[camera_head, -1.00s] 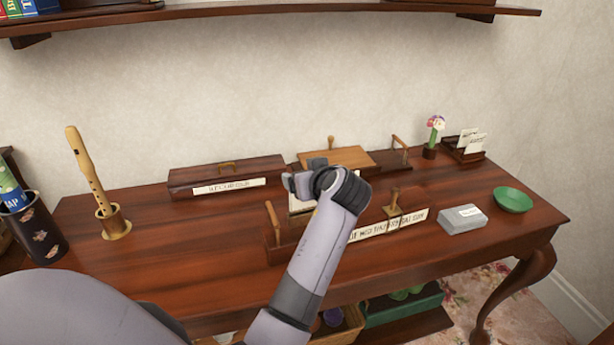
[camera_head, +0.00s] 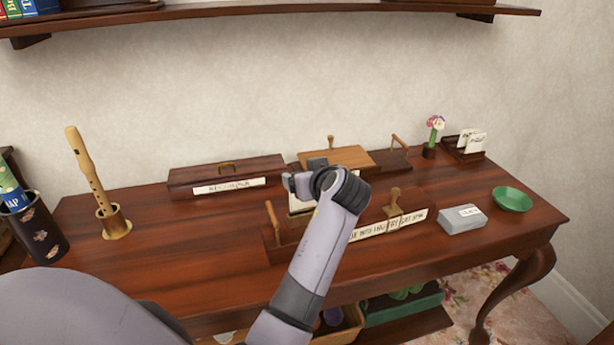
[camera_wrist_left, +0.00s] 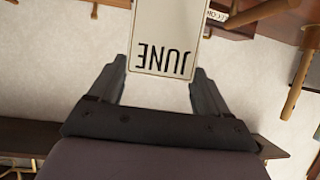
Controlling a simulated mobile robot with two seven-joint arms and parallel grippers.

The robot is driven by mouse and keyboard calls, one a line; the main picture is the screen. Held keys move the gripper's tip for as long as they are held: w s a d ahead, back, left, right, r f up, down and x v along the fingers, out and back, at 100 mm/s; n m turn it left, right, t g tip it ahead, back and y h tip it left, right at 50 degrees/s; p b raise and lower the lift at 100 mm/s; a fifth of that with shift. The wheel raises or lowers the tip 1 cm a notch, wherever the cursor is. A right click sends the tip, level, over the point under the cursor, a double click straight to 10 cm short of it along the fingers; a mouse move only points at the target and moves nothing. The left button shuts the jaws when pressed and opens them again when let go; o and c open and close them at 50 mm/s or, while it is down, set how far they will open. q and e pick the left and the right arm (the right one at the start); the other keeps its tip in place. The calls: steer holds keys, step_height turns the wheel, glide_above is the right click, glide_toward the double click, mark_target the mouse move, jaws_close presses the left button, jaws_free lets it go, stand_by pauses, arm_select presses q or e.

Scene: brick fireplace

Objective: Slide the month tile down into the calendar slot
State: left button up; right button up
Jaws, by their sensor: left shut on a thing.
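My left gripper (camera_head: 298,186) is shut on the month tile (camera_wrist_left: 165,38), a cream plate with a thin dark border. Its word JUNE reads upside down in the left wrist view, where the fingers (camera_wrist_left: 158,85) hold its two sides. In the head view a pale sliver of the tile (camera_head: 297,205) shows below the gripper, over the calendar. The calendar (camera_head: 284,236) is a dark wooden stand with a strip of weekday names (camera_head: 408,223) along its front. My forearm covers its middle, so the slot and its contact with the tile are hidden. My right gripper is not in view.
Upright wooden pegs (camera_head: 272,218) and a stamp-like handle (camera_head: 393,198) stand at the calendar. A long lidded box (camera_head: 225,172) and a wooden board (camera_head: 345,157) lie behind. A grey box (camera_head: 463,221) and green bowl (camera_head: 512,200) are at right. The front-left tabletop is clear.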

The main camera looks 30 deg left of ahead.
mark_target(295, 205)
arm_select(q)
steer(key=shift+f+b, duration=1)
steer(key=shift+f, duration=0.5)
